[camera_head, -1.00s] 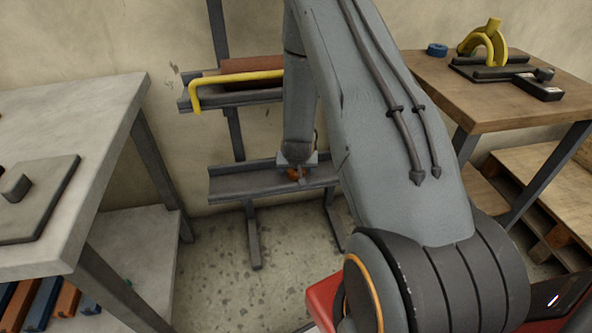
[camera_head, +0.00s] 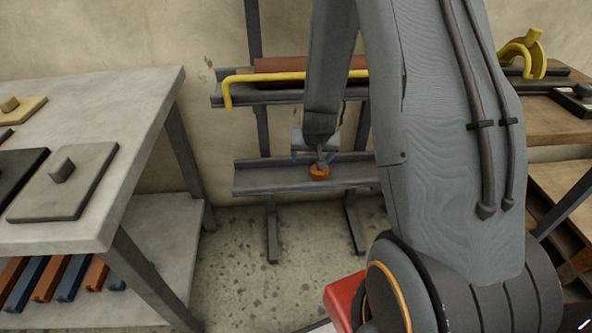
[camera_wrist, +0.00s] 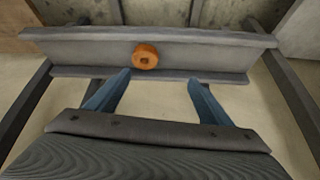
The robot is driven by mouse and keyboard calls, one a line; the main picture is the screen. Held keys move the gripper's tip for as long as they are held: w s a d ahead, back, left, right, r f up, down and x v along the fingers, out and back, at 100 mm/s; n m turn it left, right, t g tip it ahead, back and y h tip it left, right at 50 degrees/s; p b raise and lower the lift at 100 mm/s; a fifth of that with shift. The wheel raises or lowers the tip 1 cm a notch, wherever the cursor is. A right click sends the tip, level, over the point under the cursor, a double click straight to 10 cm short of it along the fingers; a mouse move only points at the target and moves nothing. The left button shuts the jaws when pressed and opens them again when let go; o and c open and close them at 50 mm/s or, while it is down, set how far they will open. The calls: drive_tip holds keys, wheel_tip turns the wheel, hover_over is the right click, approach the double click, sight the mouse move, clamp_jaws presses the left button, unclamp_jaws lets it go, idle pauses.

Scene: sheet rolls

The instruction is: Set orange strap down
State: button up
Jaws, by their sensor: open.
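The orange strap (camera_head: 319,173) is a small coiled roll with a dark centre, resting on the lower grey shelf (camera_head: 262,179) of the rack. It also shows in the wrist view (camera_wrist: 145,56), on the shelf (camera_wrist: 205,53) beyond my fingertips. My gripper (camera_wrist: 165,82) is open and empty, its two blue fingers spread apart. The strap lies ahead of the gap between them, apart from both fingers. In the head view my gripper (camera_head: 318,153) is just above and behind the strap, partly hidden by its own wrist.
The rack's upper shelf (camera_head: 240,98) holds a brown roll (camera_head: 300,66) behind a yellow bar (camera_head: 290,76). A grey table (camera_head: 120,100) with flat plates stands left, coloured bars on its lower shelf. A wooden table (camera_head: 550,117) with a yellow tool stands right.

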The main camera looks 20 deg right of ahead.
drive_tip(key=s+a+r+n+g+y, duration=0.1)
drive_tip(key=s+a+r+n, duration=0.1)
drive_tip(key=s+a+r, duration=0.4)
drive_tip(key=s+a+r+n+g+y, duration=0.15)
drive_tip(key=s+a+r, duration=0.25)
drive_tip(key=a+r, duration=0.4)
drive_tip(key=s+a+r+n+g, duration=0.1)
drive_tip(key=s+r, duration=0.3)
drive_tip(key=s, duration=0.4)
drive_tip(key=s+a+r+n+g, duration=0.2)
drive_tip(key=s+a+r, duration=0.2)
drive_tip(key=s, duration=0.4)
drive_tip(key=shift+s, duration=0.35)
drive_tip(key=shift+r, duration=0.1)
drive_tip(key=d+r+m+p, duration=0.2)
drive_tip(key=d+r+p, duration=0.5)
drive_tip(key=p, duration=0.6)
drive_tip(key=shift+p, duration=0.35)
